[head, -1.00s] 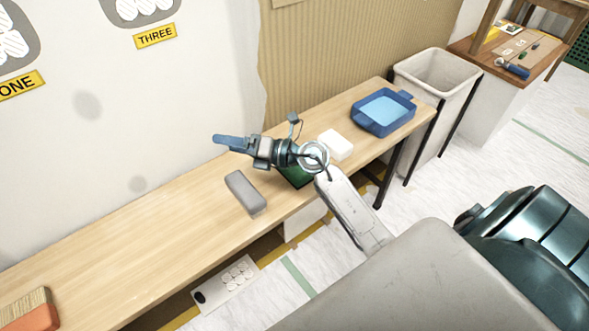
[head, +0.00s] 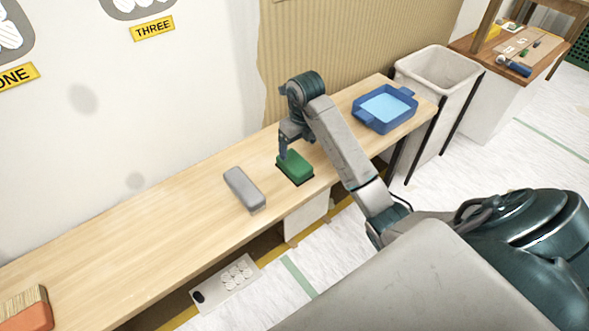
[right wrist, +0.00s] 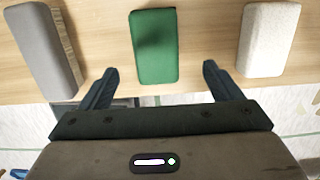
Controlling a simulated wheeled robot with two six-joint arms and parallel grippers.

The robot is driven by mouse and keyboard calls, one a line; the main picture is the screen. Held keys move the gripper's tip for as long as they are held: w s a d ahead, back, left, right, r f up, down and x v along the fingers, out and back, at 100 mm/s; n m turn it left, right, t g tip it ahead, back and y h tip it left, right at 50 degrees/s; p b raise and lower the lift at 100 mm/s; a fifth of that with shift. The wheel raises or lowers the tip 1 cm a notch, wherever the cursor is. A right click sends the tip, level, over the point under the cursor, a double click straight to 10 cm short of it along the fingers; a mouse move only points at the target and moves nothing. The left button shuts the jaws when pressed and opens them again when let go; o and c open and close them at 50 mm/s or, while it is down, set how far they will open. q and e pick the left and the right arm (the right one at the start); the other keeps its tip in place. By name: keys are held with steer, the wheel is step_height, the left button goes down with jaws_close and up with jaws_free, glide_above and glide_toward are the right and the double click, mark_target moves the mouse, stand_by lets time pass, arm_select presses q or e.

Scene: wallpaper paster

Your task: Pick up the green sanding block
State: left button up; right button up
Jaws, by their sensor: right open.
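The green sanding block (head: 294,167) lies on the wooden bench between a grey block and the blue tray. In the right wrist view the green block (right wrist: 155,47) lies ahead of the fingers, centred between them and apart from both. My right gripper (head: 284,150) points down above the green block in the head view; it hides a little of the block's far left side. In the right wrist view the right gripper (right wrist: 158,82) is open and empty. My left gripper is not in view.
A grey block (head: 244,188) lies left of the green one. A white block (right wrist: 268,38) lies to its right in the wrist view. A blue tray (head: 385,107) and a brush (head: 27,309) are on the bench (head: 130,240). A bin (head: 436,85) stands at its right end.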

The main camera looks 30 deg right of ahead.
mark_target(295, 161)
steer(key=f, duration=0.3)
steer(key=shift+w+f+b, duration=0.15)
steer(key=shift+w+b, duration=0.05)
steer(key=shift+b, duration=0.2)
steer(key=shift+w+a+f, duration=0.1)
steer(key=shift+f, duration=0.85)
steer(key=shift+w+a+f, duration=0.15)
steer(key=shift+f, duration=0.75)
steer(key=shift+w+a+f, duration=0.1)
steer(key=shift+f, duration=0.85)
steer(key=c, duration=1.1)
step_height(295, 161, up, 9)
steer(key=shift+r+p, duration=0.15)
steer(key=shift+p, duration=0.8)
steer(key=shift+c, duration=0.2)
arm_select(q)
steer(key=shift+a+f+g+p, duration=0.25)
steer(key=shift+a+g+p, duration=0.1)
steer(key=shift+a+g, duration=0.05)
arm_select(e)
steer(key=shift+r, duration=0.4)
